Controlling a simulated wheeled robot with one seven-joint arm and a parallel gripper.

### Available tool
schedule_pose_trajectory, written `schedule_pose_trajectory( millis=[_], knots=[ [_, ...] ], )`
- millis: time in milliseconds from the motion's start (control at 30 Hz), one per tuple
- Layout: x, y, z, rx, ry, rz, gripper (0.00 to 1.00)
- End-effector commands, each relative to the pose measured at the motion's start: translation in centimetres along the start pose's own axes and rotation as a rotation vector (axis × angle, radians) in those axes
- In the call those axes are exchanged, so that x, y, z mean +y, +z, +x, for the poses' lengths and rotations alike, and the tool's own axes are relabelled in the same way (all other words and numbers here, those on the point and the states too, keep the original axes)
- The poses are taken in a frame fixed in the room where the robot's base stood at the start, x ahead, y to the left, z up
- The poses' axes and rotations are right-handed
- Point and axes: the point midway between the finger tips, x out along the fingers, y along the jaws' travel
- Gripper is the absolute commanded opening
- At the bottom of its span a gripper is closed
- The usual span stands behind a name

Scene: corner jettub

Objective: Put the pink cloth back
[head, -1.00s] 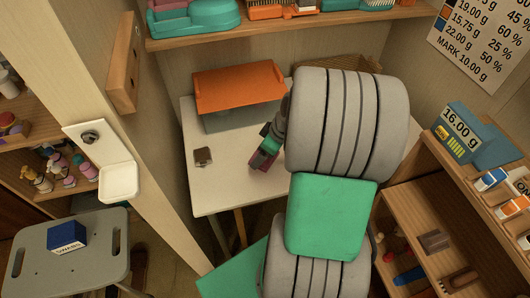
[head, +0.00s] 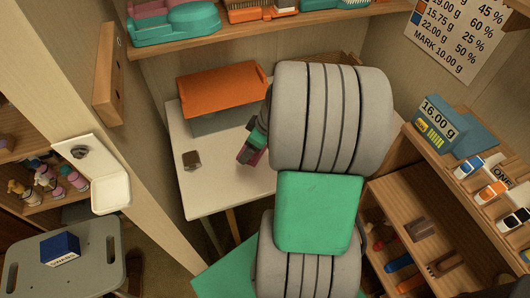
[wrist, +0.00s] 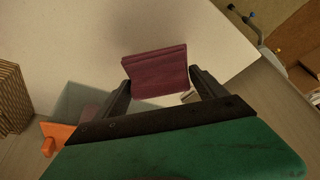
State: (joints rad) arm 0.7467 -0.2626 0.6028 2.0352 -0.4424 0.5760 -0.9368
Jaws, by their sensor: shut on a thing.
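The pink cloth (wrist: 157,73) shows in the wrist view as a dark pink, folded-looking flat piece between the two black fingers of my gripper (wrist: 164,90). My gripper is shut on it. In the head view, my gripper (head: 252,150) is over the white table (head: 210,196), left of my large grey arm link, with a bit of the cloth showing at its lower end. Whether the cloth touches the table is not clear.
A grey box with an orange lid (head: 222,82) stands at the table's back. A small brown item (head: 192,160) lies on the table's left. A grey stool (head: 92,262) carries a blue box (head: 60,248).

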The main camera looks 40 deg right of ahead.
Motion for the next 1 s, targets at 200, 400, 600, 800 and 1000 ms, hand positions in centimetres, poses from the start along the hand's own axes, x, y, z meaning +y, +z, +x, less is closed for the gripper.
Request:
schedule_pose_trajectory(
  millis=[200,400,600,800,1000],
  knots=[
    [3.4,4.2,0.5,0.001,0.05,0.115,0.49],
    [8.0,5.7,-2.4,0.001,0.082,0.183,0.49],
    [9.2,4.6,-6.5,0.001,0.055,0.122,0.49],
    [6.5,4.1,-7.8,0.0,0.004,0.01,0.49],
    [7.5,3.8,-6.3,0.0,-0.008,-0.007,0.49]
  ],
)
